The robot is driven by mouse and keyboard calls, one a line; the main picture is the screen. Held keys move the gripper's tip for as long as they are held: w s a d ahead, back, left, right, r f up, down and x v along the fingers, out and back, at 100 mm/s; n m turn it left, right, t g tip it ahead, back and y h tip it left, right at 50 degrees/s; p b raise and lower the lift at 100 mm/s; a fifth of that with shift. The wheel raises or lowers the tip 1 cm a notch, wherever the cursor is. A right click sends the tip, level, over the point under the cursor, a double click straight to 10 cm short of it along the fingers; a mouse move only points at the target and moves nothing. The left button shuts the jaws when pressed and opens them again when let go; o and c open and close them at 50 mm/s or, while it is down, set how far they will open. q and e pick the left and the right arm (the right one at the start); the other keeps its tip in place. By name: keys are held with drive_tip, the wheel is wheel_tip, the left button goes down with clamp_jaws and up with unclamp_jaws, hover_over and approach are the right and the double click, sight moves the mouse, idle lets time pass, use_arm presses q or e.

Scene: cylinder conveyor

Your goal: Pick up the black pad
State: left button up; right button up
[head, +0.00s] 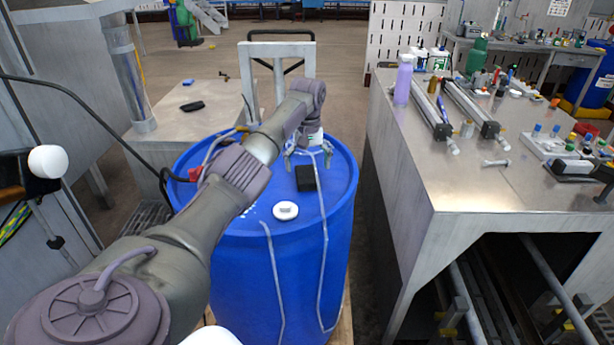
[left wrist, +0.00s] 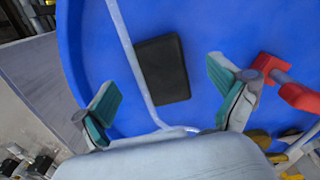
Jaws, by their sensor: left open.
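The black pad (head: 306,178) lies flat on top of the blue drum (head: 300,230), right of the drum's middle. In the left wrist view the pad (left wrist: 162,69) is a dark rectangle beyond the fingertips, between their two lines. My left gripper (head: 308,147) is above the far part of the drum top, just behind the pad and apart from it. In the left wrist view its teal-padded fingers (left wrist: 162,92) are spread wide with nothing between them. My right gripper is not in view.
A white round cap (head: 286,210) lies near the pad on the drum. Pale hoses or rods cross the drum top, one beside the pad. A metal workbench (head: 470,180) with bottles and parts stands close at right. A low table (head: 190,125) stands behind left.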

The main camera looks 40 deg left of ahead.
sight(308, 177)
use_arm(q)
drive_tip(key=shift+w+a+f+p, duration=0.15)
drive_tip(key=shift+f+p, duration=0.05)
drive_tip(key=shift+f, duration=0.95)
drive_tip(key=shift+w+a+f+p, duration=0.1)
drive_tip(key=shift+w+f+p, duration=0.05)
drive_tip(key=shift+f, duration=1)
drive_tip(key=c, duration=1)
